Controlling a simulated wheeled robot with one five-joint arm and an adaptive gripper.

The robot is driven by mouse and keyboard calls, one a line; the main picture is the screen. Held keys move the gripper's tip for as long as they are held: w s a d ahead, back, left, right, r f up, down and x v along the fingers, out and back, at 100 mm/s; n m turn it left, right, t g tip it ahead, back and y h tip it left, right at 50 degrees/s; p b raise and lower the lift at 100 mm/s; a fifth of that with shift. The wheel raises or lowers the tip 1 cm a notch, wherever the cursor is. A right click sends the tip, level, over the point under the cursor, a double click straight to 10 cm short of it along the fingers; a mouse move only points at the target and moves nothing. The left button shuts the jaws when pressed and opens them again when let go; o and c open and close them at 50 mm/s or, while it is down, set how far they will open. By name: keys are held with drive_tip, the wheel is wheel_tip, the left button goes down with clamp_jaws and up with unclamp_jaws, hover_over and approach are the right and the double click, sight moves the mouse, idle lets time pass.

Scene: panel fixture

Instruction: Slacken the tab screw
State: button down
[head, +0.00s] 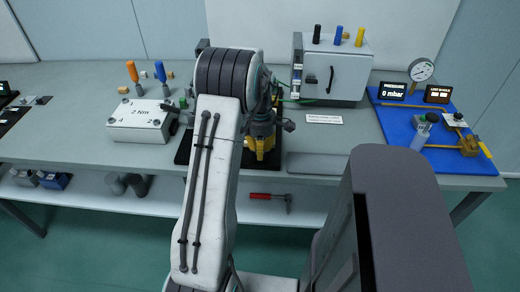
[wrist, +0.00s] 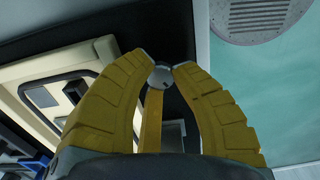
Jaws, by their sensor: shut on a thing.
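A small round grey metal screw head (wrist: 162,76) with a dark mark on its face sits between the yellow fingertips of my gripper (wrist: 161,68) in the wrist view. The fingers close in on it from both sides, and a narrow yellow strip runs below it. I take it for the tab screw; its shank and what it seats in are hidden. In the head view my gripper shows only as a bit of yellow (head: 262,148) at the bench's middle, over a dark plate (head: 185,152). My arm hides the screw there.
A white box marked 2 Nm (head: 138,122) stands left of my arm. A white cabinet (head: 345,75) stands behind to the right. A blue board (head: 390,125) with a gauge (head: 421,70) lies far right. A flat grey plate (head: 318,164) lies near the front edge.

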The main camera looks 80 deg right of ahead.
drive_tip(key=shift+a+f+n, duration=0.1)
drive_tip(key=shift+n, duration=1.3)
drive_tip(key=c, duration=1.3)
unclamp_jaws()
drive_tip(key=shift+s, duration=0.1)
drive_tip(key=shift+r, duration=4.05)
